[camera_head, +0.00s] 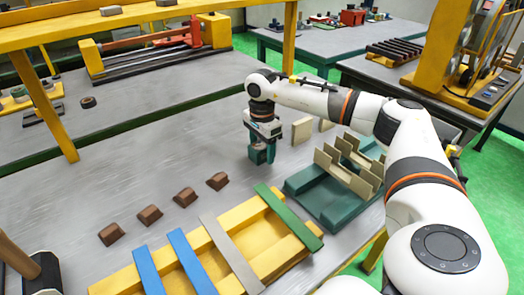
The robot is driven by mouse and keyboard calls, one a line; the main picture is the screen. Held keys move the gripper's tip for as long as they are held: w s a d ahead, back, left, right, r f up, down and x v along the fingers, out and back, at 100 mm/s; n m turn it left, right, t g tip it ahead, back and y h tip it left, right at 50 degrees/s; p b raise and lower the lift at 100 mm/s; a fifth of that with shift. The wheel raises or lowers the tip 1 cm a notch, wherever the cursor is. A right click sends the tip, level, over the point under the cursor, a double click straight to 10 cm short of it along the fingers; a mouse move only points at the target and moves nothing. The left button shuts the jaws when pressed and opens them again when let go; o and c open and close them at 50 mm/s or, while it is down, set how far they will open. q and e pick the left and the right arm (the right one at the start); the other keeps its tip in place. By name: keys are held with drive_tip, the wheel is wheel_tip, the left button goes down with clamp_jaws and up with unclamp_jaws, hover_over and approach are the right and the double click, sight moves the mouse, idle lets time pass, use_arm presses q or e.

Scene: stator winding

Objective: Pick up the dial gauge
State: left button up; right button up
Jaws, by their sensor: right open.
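I cannot clearly make out a dial gauge in the head view. A small dark round object (88,102) lies on the grey bench at the left, too small to identify. My right gripper (262,155) points down over the middle of the bench, left of two upright beige plates. It is open, and I see nothing held between its teal fingers. My left gripper is not in view.
A yellow frame (255,233) with coloured strips lies in front. Several brown blocks (150,214) sit left of it. A green fixture (325,198) with beige plates stands right. A mallet (38,268) is at lower left. The bench's middle left is clear.

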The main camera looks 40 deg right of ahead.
drive_tip(key=shift+c, duration=0.5)
drive_tip(key=c, duration=1)
